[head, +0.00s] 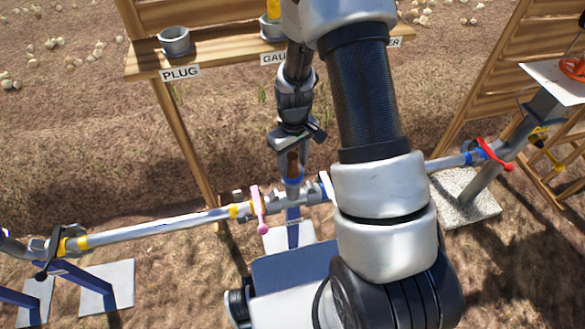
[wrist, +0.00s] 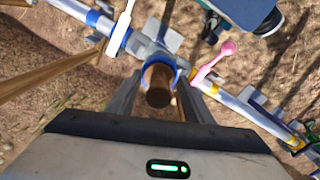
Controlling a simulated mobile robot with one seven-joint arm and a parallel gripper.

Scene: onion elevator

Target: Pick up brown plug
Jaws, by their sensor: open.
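The brown plug (wrist: 158,86) stands in a blue-ringed fitting on the pipe, seen end-on in the wrist view. In the head view the brown plug (head: 293,163) shows between my gripper's fingers, above the blue ring. My gripper (head: 291,172) is open and reaches down over the plug. In the wrist view its two fingers (wrist: 158,98) stand on either side of the plug, with a gap visible on both sides. Whether a finger touches the plug is hard to tell.
The pipe (head: 160,228) runs across the scene with a pink handle (head: 258,210) left of the plug and a red handle (head: 495,155) at the right. Behind is a wooden shelf (head: 225,60) with a "PLUG" label (head: 180,73) and a grey ring holder (head: 175,41).

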